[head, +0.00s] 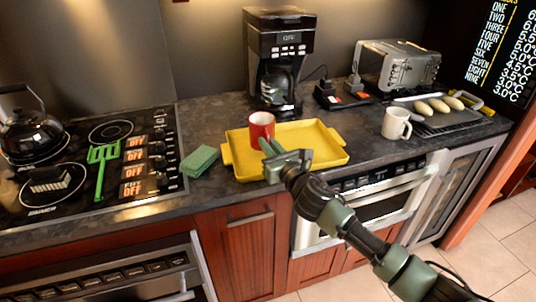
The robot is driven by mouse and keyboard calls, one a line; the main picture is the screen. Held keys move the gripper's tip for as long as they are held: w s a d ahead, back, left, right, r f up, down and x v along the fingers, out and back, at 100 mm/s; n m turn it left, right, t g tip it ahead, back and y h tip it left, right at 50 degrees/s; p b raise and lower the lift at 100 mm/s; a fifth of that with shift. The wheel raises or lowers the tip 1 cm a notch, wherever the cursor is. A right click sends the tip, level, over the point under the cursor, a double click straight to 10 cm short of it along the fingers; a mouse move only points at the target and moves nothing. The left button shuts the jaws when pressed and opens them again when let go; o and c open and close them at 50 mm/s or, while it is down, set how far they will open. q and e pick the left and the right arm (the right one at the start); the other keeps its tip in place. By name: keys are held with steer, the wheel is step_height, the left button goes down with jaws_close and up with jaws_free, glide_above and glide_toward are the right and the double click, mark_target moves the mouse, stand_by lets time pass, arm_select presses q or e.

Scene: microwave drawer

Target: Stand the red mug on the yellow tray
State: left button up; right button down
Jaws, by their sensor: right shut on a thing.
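The tray lies on the dark counter and has a low rim and side handles. My right gripper (270,146) reaches in from the lower right, its green fingers shut on the mug at its near side. The fingers hide part of the mug's lower front, so I cannot tell whether its base touches the tray floor. My left gripper is not in view.
A coffee maker (277,60) stands behind the tray. A white mug (396,124) and a toaster (397,66) are to the right. A green sponge (200,161) lies just left of the tray, beside the stovetop (70,200) with a green spatula (101,170) and a kettle (30,132).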

steer(key=shift+f, duration=1.45)
steer(key=shift+f+b, duration=0.15)
steer(key=shift+b, duration=0.15)
steer(key=c, duration=1.9)
jaws_free()
steer(key=shift+f, duration=0.15)
steer(key=o, duration=0.4)
